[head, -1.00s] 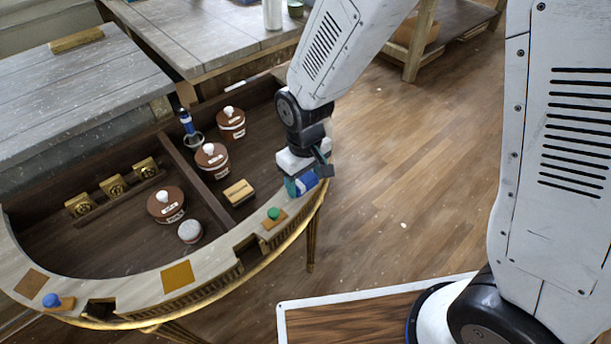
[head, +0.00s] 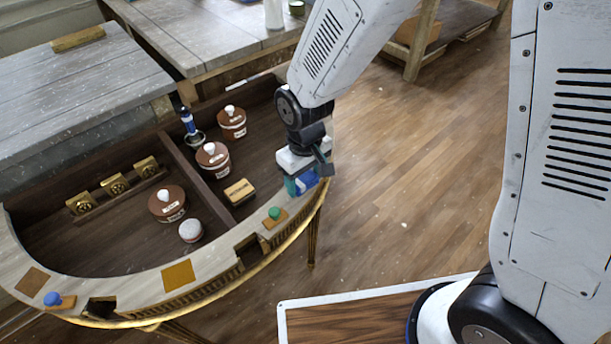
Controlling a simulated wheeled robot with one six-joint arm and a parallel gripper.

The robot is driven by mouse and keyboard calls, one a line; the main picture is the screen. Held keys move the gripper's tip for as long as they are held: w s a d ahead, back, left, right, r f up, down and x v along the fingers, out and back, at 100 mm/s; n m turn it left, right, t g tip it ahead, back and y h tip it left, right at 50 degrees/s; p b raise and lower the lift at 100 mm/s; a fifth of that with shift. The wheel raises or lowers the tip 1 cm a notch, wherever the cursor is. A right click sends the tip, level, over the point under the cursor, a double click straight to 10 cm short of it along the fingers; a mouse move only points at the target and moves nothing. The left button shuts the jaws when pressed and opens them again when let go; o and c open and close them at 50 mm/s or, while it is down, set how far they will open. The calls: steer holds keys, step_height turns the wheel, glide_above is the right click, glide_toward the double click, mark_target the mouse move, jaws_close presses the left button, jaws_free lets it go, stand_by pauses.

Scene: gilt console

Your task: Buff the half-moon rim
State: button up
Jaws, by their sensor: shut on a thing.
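The half-moon console has a pale curved rim (head: 132,290) with a gilt edge, running from the left side round the front to the right. My gripper (head: 302,178) is over the right end of the rim, shut on a teal and blue block-like pad (head: 302,186). The pad is low at the rim; the gripper partly hides it, and I cannot tell whether it touches the surface. On the rim lie a green-knobbed piece (head: 274,214), an ochre square (head: 178,276), a brown square (head: 32,281) and a blue-knobbed piece (head: 54,300).
Inside the console stand brown lidded pots (head: 212,158), a white-topped round tin (head: 191,231), a yellow block (head: 239,191), a blue bottle (head: 188,122) and brass fittings (head: 115,185). A wooden divider (head: 200,178) crosses it. Grey tables (head: 205,40) stand behind.

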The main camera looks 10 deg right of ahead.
mark_target(304, 178)
steer(key=shift+r, duration=3)
steer(key=shift+r, duration=0.1)
steer(key=shift+r, duration=1.45)
